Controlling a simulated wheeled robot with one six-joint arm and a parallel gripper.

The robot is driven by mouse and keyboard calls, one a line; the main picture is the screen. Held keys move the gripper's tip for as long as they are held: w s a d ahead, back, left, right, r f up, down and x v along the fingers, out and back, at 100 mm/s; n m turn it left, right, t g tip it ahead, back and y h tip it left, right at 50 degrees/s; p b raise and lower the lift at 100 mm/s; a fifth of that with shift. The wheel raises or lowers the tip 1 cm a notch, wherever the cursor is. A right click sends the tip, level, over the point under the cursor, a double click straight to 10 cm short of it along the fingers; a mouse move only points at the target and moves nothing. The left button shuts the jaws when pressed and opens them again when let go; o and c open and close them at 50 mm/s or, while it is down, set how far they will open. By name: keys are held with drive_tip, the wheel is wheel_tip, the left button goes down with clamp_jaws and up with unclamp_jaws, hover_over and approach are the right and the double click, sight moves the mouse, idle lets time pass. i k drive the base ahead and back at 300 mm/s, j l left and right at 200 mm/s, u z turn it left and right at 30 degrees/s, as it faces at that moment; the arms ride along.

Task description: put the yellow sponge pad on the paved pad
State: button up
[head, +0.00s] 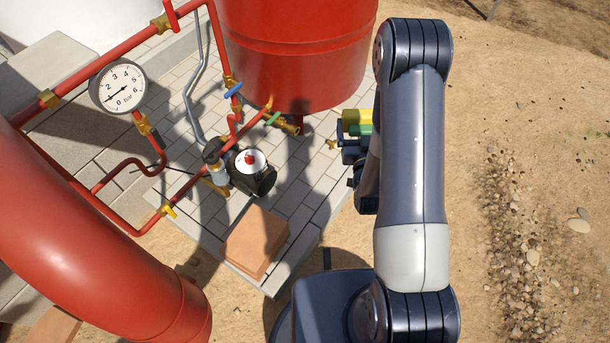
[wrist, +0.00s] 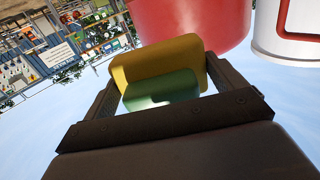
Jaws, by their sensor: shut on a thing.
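The yellow sponge pad (wrist: 158,62), yellow with a green layer, is between the two fingers of my gripper (wrist: 165,85) in the wrist view. My gripper is shut on it. In the head view the sponge pad (head: 356,117) shows as a small yellow and green patch left of my arm, partly hidden by it. The paved pad (head: 302,192) of grey tiles lies below the red tank and pipes. The sponge appears held above the right part of the paving; its height cannot be told.
An orange-brown block (head: 255,240) lies on the pad's front corner. A pump (head: 252,172), red pipes with valves, a gauge (head: 118,86) and a red tank (head: 297,50) crowd the left and back. Bare tiles lie between the pump and my arm. Sandy ground (head: 520,150) lies right.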

sight(313, 192)
drive_tip(key=i+l+u, duration=0.2)
drive_tip(key=i+l, duration=0.2)
drive_tip(key=i+l+u, duration=0.2)
drive_tip(key=i+l, duration=0.2)
drive_tip(key=i+l+u, duration=0.2)
drive_tip(key=i+l, duration=0.15)
drive_tip(key=l, duration=0.25)
